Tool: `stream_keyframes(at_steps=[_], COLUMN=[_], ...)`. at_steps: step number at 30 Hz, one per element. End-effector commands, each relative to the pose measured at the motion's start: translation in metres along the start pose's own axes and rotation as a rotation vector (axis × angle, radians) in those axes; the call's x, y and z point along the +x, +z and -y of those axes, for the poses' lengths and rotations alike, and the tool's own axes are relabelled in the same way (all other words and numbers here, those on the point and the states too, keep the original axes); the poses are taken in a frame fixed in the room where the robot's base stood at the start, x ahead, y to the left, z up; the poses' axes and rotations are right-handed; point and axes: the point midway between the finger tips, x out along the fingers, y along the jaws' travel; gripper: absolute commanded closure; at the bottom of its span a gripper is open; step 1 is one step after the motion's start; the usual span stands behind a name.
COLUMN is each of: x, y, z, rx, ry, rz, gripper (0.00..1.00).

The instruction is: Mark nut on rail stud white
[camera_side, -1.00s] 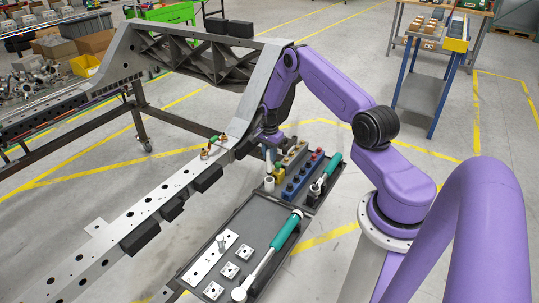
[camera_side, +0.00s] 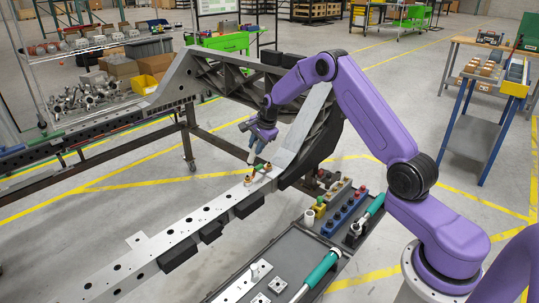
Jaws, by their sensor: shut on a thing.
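My gripper (camera_side: 259,143) is above the rail, shut on a white marker (camera_side: 252,156) that points down and tilts slightly. The pale rail (camera_side: 190,225) runs diagonally from lower left up to the raised frame. On it, just below the marker, are small brass-coloured studs or nuts (camera_side: 249,179) with red and green parts beside them. A second brass-coloured fitting (camera_side: 267,168) sits to their right. The marker tip appears above these fittings; whether it touches one cannot be told. The nuts are too small to show any mark.
The frame's raised end (camera_side: 310,118) stands close to my arm.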

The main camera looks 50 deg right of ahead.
Motion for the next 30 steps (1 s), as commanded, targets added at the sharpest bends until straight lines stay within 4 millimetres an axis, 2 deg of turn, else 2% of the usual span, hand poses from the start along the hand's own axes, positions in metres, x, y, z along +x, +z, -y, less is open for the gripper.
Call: stream_keyframes(at_steps=[7,21,30], x=[0.004,0.031,0.034], y=[0.002,0.002,0.002], z=[-0.001,-0.012,-0.013], rx=[0.001,0.0,0.0], ry=[-0.004,-0.004,-0.004], rz=[0.001,0.001,0.001], gripper=[1.0,1.0,1.0])
